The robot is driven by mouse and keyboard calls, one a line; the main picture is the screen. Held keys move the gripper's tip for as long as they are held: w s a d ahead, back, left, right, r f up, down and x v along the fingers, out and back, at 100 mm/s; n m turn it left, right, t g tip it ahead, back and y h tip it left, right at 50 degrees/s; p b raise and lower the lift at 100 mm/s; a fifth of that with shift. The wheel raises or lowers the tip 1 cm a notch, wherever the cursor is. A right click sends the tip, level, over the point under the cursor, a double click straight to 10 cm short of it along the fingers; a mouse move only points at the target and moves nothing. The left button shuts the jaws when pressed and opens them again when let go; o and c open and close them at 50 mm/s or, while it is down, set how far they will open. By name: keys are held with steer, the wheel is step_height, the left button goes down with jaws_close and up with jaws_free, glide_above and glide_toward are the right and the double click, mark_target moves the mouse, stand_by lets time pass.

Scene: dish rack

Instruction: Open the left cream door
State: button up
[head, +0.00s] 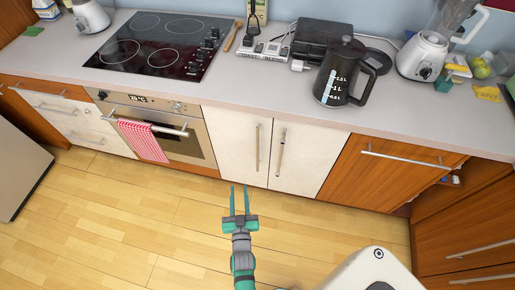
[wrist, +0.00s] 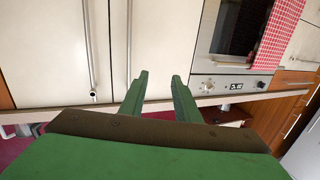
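The left cream door (head: 228,135) is shut, between the oven and the right cream door (head: 312,158). Its upright bar handle (head: 257,148) is near its right edge. My gripper (head: 240,189) is open and empty, low in front of the left door in the head view, apart from the handle. In the wrist view, which looks upside down, the left door (wrist: 168,45) is beside the oven and its handle (wrist: 128,45) is up and left of my open fingers (wrist: 160,78). The right door's handle (wrist: 89,50) is farther left.
The oven (head: 165,125) with a red-checked towel (head: 142,141) is left of the doors. A wooden cabinet door (head: 375,172) is to the right. The counter (head: 235,85) holds a kettle (head: 341,75) and appliances. The wooden floor (head: 180,230) before the doors is clear.

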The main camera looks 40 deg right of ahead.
steer(key=h, duration=0.2)
glide_toward(257, 149)
steer(key=shift+m+g, duration=0.4)
steer(key=x, duration=1)
steer(key=shift+w+d+r, duration=0.15)
steer(key=shift+w+r, duration=0.1)
steer(key=shift+w, duration=0.05)
jaws_close()
